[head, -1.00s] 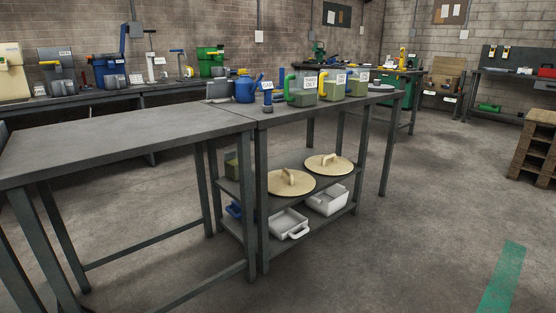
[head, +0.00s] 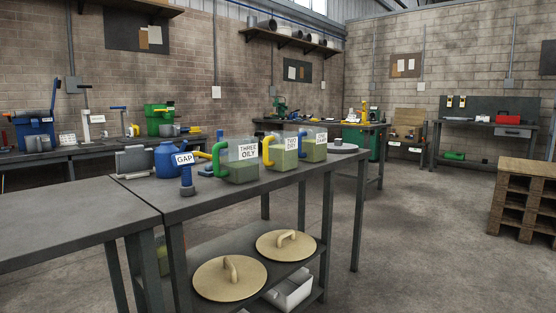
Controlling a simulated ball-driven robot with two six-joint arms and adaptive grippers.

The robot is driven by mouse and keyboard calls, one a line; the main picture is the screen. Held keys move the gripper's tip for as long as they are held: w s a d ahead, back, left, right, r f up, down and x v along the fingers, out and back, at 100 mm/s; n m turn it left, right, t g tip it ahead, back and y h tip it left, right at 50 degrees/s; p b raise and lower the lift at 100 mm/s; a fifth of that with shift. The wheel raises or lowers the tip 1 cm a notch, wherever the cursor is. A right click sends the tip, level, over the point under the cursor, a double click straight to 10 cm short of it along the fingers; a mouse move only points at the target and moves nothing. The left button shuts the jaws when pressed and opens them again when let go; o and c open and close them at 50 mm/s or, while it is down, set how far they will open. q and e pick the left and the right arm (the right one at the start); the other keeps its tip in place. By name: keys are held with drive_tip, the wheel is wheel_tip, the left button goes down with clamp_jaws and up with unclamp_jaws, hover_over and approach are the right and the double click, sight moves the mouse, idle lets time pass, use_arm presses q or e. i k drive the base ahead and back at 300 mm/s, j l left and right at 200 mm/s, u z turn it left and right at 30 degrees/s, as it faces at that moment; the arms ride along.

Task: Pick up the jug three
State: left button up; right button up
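Jug three (head: 241,165) stands upright on the grey metal table in the middle of the head view. It is a clear box-like jug with green contents, a green handle on its left side and a label reading "THREE OILY". Jug two (head: 281,152), with a yellow handle and a "TWO DRY" label, stands to its right. A third jug (head: 314,147) with a blue handle stands further right; its label is hard to read. Neither of my grippers is in view.
A blue can (head: 168,162) and a "GAP" sign on a blue stand (head: 186,176) are left of jug three. The table's near left part (head: 60,222) is bare. Two round lids (head: 228,282) lie on the shelf below. Open floor lies right, before a wooden pallet stack (head: 522,200).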

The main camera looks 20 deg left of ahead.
sight(239, 154)
drive_tip(key=i+l+u, duration=0.2)
drive_tip(key=i, duration=0.3)
drive_tip(key=i+l+u, duration=0.15)
drive_tip(key=i+l, duration=0.15)
drive_tip(key=i, duration=0.15)
